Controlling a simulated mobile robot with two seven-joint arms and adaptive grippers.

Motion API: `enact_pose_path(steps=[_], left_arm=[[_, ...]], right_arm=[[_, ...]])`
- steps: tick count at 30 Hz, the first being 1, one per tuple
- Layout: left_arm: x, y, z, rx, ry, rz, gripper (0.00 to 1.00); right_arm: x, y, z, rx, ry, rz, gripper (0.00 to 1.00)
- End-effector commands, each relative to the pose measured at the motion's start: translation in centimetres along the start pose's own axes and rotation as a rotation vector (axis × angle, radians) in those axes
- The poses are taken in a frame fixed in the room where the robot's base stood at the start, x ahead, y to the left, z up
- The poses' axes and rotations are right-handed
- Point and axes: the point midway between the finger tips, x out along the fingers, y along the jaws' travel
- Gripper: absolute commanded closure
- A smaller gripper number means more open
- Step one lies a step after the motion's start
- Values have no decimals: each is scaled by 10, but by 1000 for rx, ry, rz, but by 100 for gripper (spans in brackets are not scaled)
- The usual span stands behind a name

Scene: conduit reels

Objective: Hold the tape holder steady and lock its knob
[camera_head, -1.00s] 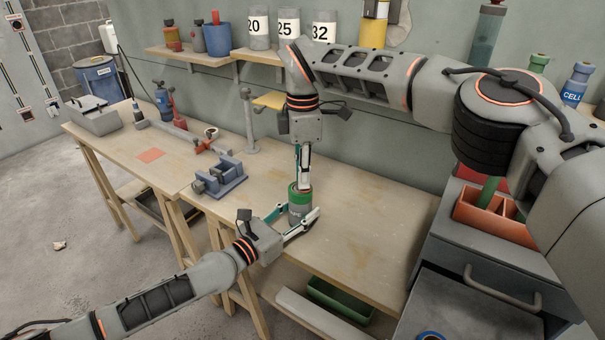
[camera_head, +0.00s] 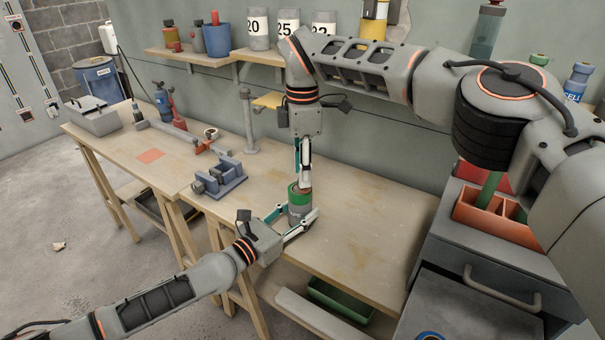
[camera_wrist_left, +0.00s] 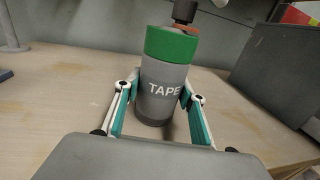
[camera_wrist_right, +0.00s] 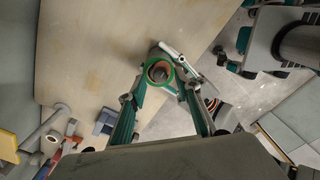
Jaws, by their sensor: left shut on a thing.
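The tape holder (camera_head: 299,215) is a grey cylinder with a green band, upright on the bench. It is labelled TAPE in the left wrist view (camera_wrist_left: 163,88). My left gripper (camera_head: 300,220) is shut on its body, one finger on each side. The knob (camera_wrist_right: 158,72) is an orange-brown round piece on top, inside the green ring in the right wrist view; it also shows in the left wrist view (camera_wrist_left: 183,30). My right gripper (camera_head: 303,186) points straight down over the knob. Its fingers look apart, one on each side; contact with the knob is unclear.
A blue-grey vise (camera_head: 220,180) stands left of the holder on the bench (camera_head: 365,230). A grey post (camera_head: 250,130) rises behind. The bench is clear to the right of the holder. An orange bin (camera_head: 490,215) sits on the grey cabinet at the right.

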Motion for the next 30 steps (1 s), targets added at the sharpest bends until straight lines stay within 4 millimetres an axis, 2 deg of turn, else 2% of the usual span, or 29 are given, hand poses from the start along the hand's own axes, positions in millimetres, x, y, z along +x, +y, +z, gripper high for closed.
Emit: enact_pose_path(steps=[6,10,15,25,26,27,30], left_arm=[[0,0,-1,0,2,0,87],[0,0,-1,0,2,0,87],[0,0,-1,0,2,0,87],[0,0,-1,0,2,0,87],[0,0,-1,0,2,0,53],[0,0,-1,0,2,0,42],[0,0,-1,0,1,0,41]], right_arm=[[-37,0,0,1,0,3,67],[-52,0,0,0,0,2,67],[-60,0,0,1,0,1,67],[-60,0,0,0,0,0,67],[-60,0,0,0,0,1,67],[-60,0,0,0,0,1,67],[-60,0,0,0,0,1,67]])
